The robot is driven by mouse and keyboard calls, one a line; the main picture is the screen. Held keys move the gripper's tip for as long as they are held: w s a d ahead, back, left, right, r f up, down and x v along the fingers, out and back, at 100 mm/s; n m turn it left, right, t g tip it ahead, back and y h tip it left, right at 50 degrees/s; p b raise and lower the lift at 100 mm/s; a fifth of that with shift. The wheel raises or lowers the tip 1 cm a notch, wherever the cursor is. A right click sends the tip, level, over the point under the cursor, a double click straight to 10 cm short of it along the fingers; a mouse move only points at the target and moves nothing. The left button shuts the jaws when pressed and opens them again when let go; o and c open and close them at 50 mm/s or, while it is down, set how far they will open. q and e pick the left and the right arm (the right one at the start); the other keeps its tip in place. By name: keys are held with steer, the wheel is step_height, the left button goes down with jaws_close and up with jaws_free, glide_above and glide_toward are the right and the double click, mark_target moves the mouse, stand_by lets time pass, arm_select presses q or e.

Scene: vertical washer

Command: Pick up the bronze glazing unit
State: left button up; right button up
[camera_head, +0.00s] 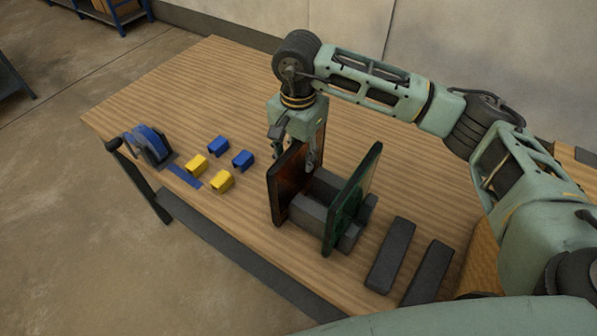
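The bronze glazing unit (286,188) is a dark brown, glossy upright panel near the middle of the table. It stands on edge against dark grey blocks (312,216). My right gripper (294,152) points down at the panel's top edge, with its fingers spread apart, one to the left and one to the right. The gripper hides part of the panel's upper edge. I cannot tell whether either finger touches it. My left gripper is out of view.
A green glazing panel (353,200) stands upright to the right. Two dark bars (391,255) (428,274) lie further right. Blue blocks (243,159), yellow blocks (222,180) and a blue tape dispenser (150,146) are on the left. The wooden table (215,95) is clear at the back left.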

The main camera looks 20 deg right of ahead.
mark_target(298, 170)
steer(key=f, duration=0.1)
steer(key=f+p, duration=0.1)
steer(key=f, duration=0.1)
steer(key=shift+s+f+p, duration=0.25)
steer(key=shift+f+p, duration=0.1)
steer(key=shift+a+f, duration=0.1)
steer(key=shift+f, duration=0.35)
jaws_close()
steer(key=shift+w, duration=0.15)
